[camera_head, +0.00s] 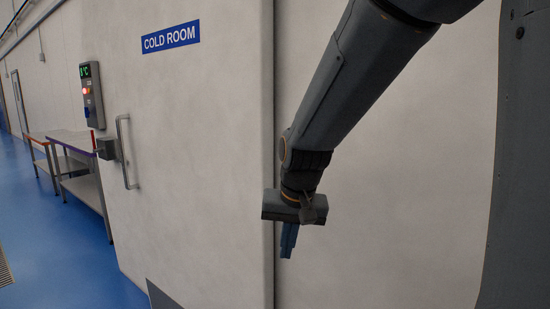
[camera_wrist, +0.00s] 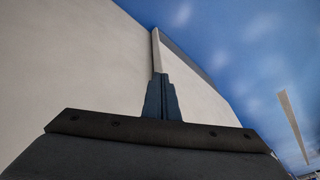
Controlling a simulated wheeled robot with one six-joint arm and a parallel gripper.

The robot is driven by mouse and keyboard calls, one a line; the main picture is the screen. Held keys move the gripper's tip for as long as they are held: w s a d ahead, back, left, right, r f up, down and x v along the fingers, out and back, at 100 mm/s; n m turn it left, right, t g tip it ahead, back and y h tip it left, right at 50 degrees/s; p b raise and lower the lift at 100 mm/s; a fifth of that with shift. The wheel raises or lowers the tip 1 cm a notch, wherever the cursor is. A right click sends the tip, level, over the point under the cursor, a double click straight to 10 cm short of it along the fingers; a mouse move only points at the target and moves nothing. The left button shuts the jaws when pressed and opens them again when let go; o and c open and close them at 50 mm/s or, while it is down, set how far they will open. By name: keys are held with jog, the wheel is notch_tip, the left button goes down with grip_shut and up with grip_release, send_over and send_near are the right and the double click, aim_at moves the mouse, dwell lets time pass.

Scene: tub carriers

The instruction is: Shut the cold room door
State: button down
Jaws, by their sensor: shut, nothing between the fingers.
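The cold room door (camera_head: 200,150) is a large pale panel with a blue "COLD ROOM" sign (camera_head: 171,37). It carries a vertical metal bar handle (camera_head: 126,152) near its left side. Its right edge is a straight upright line close to my gripper (camera_head: 287,252). My gripper is shut and empty, its fingers pointing down just right of that edge. In the wrist view, my fingers (camera_wrist: 161,80) are closed together in front of a pale panel edge. I cannot tell whether they touch it. The doorway opening is not visible, so how far open the door stands is unclear.
A control box (camera_head: 92,95) with a green display and red light is mounted left of the handle. Beyond it stand a work table (camera_head: 75,142) and a smaller orange-edged table (camera_head: 40,138). The blue floor (camera_head: 60,250) at the left is clear.

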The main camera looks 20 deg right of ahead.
jog(key=w+d+r+m+t+p, duration=0.1)
jog(key=w+d+r+m, duration=0.15)
jog(key=r, duration=0.45)
jog(key=w+d+r+m+t, duration=0.15)
jog(key=w+r, duration=0.25)
jog(key=r, duration=0.4)
jog(key=w+d+r+m+t+p, duration=0.1)
jog(key=w+d+r+t, duration=0.15)
jog(key=r, duration=0.45)
jog(key=shift+g+h, duration=0.3)
jog(key=shift+g, duration=0.1)
jog(key=w+a+f+p, duration=0.1)
jog(key=w+f, duration=0.1)
jog(key=w, duration=0.1)
jog(key=w+f+p, duration=0.1)
jog(key=w+f, duration=0.2)
jog(key=w+a+f+p, duration=0.1)
jog(key=w+f, duration=0.1)
jog(key=w, duration=0.2)
jog(key=shift+a+f, duration=0.3)
